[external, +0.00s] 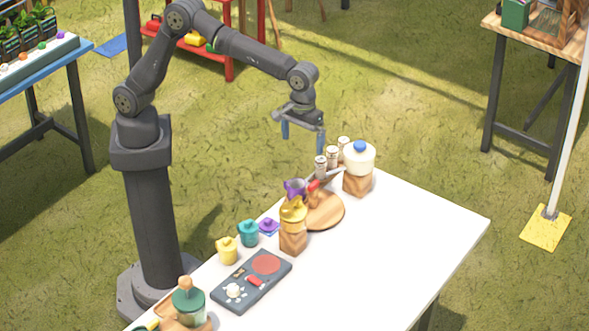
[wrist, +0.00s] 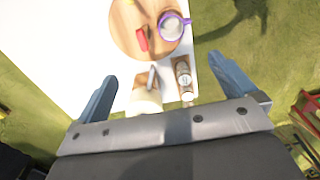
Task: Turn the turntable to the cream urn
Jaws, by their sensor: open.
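The turntable (external: 328,216) is a round wooden disc on the white table, with a purple cup (external: 294,187) and a small red piece (external: 314,186) at its far side. In the wrist view the turntable (wrist: 122,38) lies beyond my fingers, with the purple cup (wrist: 172,27) at its right. The cream urn (external: 358,161) has a blue knob and stands on a wooden block behind the turntable. A pale shape between my fingers in the wrist view may be this urn, partly hidden. My gripper (external: 303,137) is open and empty, held above the table's far end.
A gold urn (external: 293,213) on a wooden block stands in front of the turntable. Several shakers (external: 332,156) stand beside the cream urn. A dark control panel (external: 252,281) and small teal and yellow pots (external: 227,250) are nearer. The table's right side is clear.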

